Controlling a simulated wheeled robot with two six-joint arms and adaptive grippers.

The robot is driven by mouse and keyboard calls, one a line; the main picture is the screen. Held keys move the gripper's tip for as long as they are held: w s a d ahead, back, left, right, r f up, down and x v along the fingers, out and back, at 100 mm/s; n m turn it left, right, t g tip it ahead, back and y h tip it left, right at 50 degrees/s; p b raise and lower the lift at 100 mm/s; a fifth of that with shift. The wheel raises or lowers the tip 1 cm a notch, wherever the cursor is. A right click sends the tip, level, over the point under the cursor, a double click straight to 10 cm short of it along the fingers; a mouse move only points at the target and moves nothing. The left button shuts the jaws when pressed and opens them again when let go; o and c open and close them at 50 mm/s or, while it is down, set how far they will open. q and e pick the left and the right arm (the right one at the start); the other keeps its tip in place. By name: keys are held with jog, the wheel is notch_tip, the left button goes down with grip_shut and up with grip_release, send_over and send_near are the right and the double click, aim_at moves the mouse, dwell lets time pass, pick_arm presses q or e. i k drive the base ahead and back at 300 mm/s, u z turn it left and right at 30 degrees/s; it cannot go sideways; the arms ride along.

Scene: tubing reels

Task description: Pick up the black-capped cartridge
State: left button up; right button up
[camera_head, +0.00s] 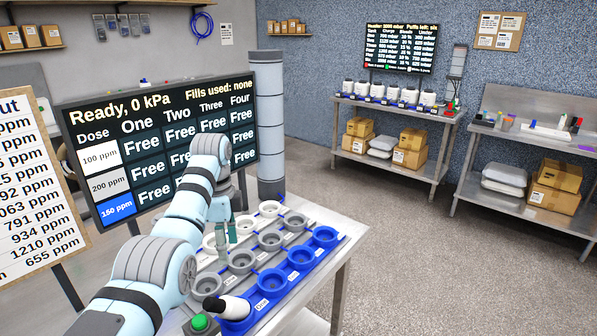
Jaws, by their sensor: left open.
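A white, rounded cartridge with a black end (235,308) lies tilted at the near end of the blue row of the tray, over the nearest blue cup. The black end points left; its underside is hidden. My left gripper (227,235) points down over the tray, near the white and grey cups, behind and above the cartridge and apart from it. Its fingers are open, with nothing seen between them. My right gripper is not in view.
The tray holds rows of white (269,209), grey (270,240) and blue cups (325,236). A green button (199,322) is at its near left corner. A display board (160,140) stands behind my arm. Several white containers (388,93) stand on a far table.

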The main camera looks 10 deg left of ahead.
aim_at(226, 307)
jog(key=k, duration=1)
